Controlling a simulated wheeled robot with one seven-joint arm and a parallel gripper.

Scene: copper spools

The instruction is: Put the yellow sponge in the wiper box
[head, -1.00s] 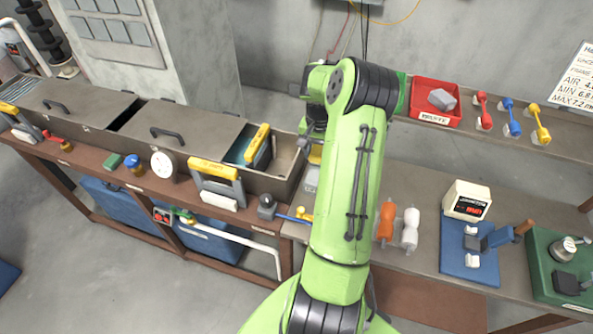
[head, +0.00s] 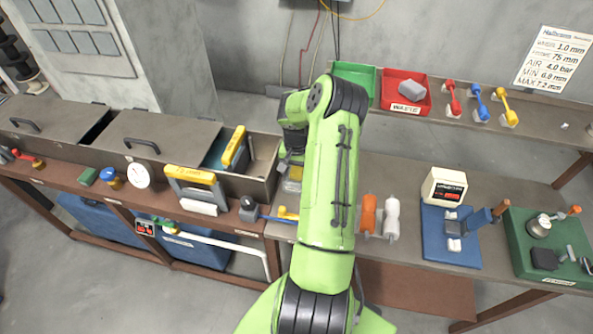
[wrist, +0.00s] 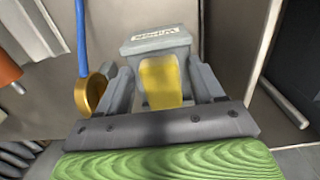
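The grey wiper box (wrist: 157,46), its label upside down in the wrist view, stands on the bench just ahead of my gripper. It shows partly in the head view (head: 291,187), left of my arm. The yellow sponge (wrist: 161,82) stands upright at the box opening, between my fingers; how deep it sits cannot be told. In the head view the sponge (head: 295,172) shows just above the box front. My gripper (wrist: 164,76) is open, with gaps visible between the fingers and the sponge. My arm hides part of this area in the head view.
An orange spool (head: 368,214) and a white spool (head: 391,217) stand right of my arm. A blue-handled tool with a brass end (wrist: 90,94) is close to my left finger in the wrist view. A metal bin (head: 262,168) stands left. A red waste tray (head: 405,91) is behind.

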